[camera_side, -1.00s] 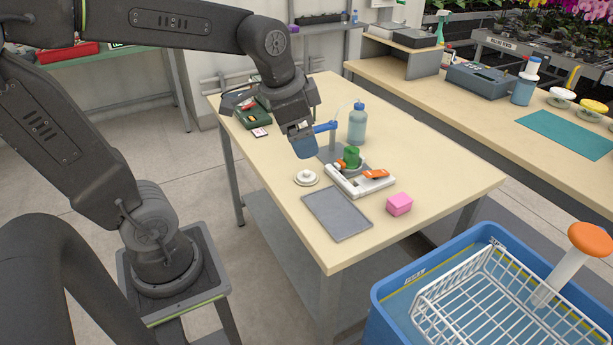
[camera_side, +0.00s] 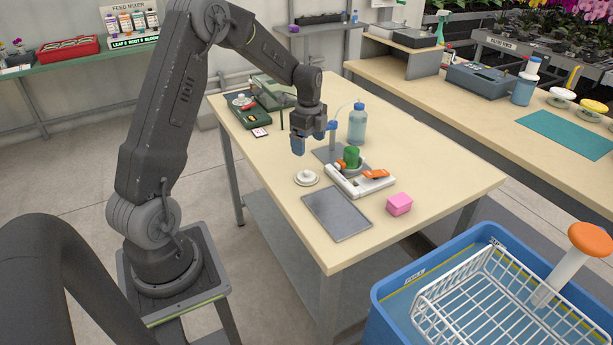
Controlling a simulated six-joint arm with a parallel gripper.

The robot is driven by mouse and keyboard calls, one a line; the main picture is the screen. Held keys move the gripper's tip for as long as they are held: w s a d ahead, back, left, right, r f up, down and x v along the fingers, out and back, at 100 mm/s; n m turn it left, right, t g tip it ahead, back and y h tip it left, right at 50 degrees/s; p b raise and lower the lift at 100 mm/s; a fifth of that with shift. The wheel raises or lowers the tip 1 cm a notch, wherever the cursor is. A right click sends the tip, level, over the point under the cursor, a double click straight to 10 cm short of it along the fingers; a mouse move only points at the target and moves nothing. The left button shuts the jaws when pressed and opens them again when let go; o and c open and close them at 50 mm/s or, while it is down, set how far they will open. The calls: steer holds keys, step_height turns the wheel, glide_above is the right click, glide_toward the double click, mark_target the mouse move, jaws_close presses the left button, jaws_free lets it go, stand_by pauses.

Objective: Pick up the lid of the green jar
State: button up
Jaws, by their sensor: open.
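My gripper (camera_side: 299,149) is open and points down above the table, a little behind and above the white lid and left of the jar. It is apart from both.
A grey tray (camera_side: 338,213) and a pink block (camera_side: 399,204) lie in front. A clear blue bottle (camera_side: 357,125) with a spout stands behind the jar. A dark green case (camera_side: 246,108) is at the back left. A blue tub (camera_side: 392,277) with a wire basket is front right.

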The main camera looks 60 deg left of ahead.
mark_target(308, 171)
step_height(308, 171, down, 11)
steer(key=shift+s+d+r, duration=0.1)
steer(key=shift+s+r, duration=0.05)
steer(key=shift+r, duration=0.05)
stand_by(0.3)
steer(key=c, duration=1)
steer(key=shift+r, duration=0.1)
